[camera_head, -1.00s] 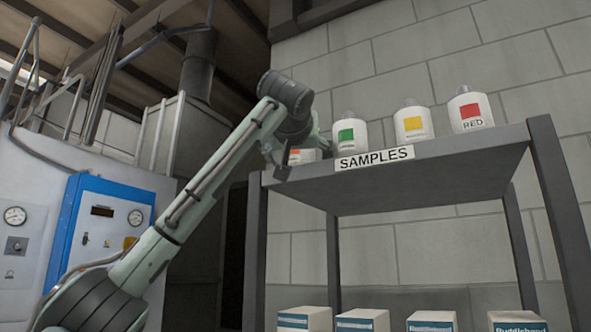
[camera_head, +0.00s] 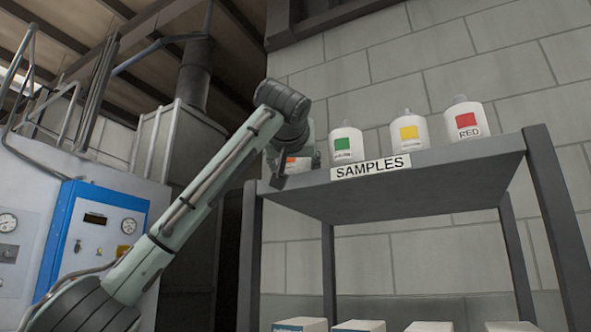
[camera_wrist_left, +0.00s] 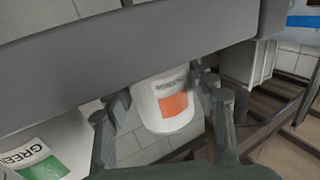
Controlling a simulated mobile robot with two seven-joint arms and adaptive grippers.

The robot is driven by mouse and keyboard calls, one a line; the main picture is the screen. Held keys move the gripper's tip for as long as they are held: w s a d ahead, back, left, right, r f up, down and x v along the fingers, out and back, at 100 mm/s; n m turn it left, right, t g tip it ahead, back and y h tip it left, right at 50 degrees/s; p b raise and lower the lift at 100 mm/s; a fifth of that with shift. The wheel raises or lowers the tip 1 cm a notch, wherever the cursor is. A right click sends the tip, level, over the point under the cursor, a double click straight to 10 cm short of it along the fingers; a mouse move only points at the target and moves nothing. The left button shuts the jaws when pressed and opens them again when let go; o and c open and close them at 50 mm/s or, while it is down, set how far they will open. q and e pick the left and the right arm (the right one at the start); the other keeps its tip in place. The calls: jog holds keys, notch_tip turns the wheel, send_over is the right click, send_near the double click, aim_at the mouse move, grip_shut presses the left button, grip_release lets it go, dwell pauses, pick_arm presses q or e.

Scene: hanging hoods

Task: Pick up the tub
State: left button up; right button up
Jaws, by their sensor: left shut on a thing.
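The tub (camera_head: 299,162), white with an orange label, stands at the left end of the shelf top in the head view, partly hidden by my left gripper (camera_head: 279,165). In the left wrist view the tub (camera_wrist_left: 165,105) sits between the two dark fingers of the left gripper (camera_wrist_left: 165,98), which is shut on it. I cannot tell whether the tub is clear of the shelf. My right gripper is not in view.
The dark shelf (camera_head: 430,185) carries a SAMPLES sign (camera_head: 370,167). To the tub's right stand white bottles with green (camera_head: 345,145), yellow (camera_head: 409,132) and red (camera_head: 466,122) labels. Several boxes (camera_head: 300,325) sit lower. A brick wall is behind.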

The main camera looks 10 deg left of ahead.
pick_arm(q)
jog(key=shift+r, duration=0.45)
jog(key=r, duration=0.3)
jog(key=shift+s+a+r, duration=0.3)
jog(key=shift+r, duration=0.1)
jog(key=s+a+r, duration=0.6)
jog(key=s+a, duration=0.1)
jog(key=a, duration=0.1)
jog(key=shift+s+r+b, duration=0.2)
jog(key=shift+s+b, duration=0.05)
jog(key=shift+b, duration=0.2)
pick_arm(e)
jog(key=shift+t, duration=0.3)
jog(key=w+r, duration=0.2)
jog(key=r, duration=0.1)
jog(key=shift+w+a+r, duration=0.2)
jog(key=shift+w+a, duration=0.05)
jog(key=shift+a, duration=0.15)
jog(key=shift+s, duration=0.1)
